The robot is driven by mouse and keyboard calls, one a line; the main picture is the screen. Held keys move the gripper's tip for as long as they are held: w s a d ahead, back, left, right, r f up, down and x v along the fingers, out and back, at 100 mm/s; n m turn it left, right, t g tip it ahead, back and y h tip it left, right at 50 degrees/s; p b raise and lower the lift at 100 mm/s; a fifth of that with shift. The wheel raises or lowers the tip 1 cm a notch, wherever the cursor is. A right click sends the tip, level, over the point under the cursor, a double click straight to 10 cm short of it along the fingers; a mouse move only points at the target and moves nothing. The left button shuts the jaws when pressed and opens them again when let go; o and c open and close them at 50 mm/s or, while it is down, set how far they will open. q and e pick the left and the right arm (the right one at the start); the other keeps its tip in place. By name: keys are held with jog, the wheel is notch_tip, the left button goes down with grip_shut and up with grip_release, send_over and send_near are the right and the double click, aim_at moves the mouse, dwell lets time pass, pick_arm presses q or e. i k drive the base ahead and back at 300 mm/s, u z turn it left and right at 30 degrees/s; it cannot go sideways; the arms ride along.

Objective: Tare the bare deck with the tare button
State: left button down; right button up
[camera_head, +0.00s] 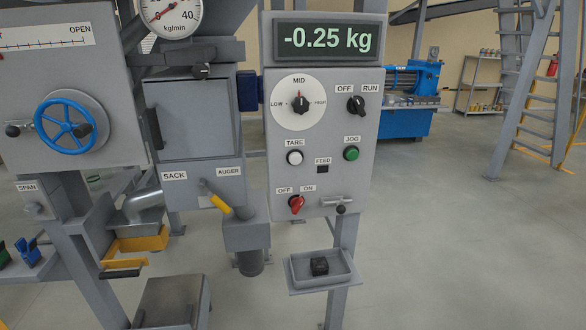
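The white tare button (294,157) sits under the TARE label on the grey control panel (330,215). The display (325,42) above it reads -0.25 kg. The deck appears to be the flat grey plate (172,300) low at the left, below the spout (143,202); its visible top looks bare, and its lower part is cut off by the picture edge. Neither of my grippers is in view.
The panel also has a dial (300,103) at MID, a green JOG button (351,153), a black OFF/RUN switch (357,105) and a red OFF/ON switch (296,204). Floor at right is clear.

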aim_at(295, 159)
jog(key=k, duration=1.15)
jog(key=z, duration=0.3)
jog(key=i, duration=0.3)
jog(key=z, duration=1)
jog(key=i, duration=1.45)
jog(key=u, duration=0.75)
jog(key=i, duration=0.3)
jog(key=u, duration=0.4)
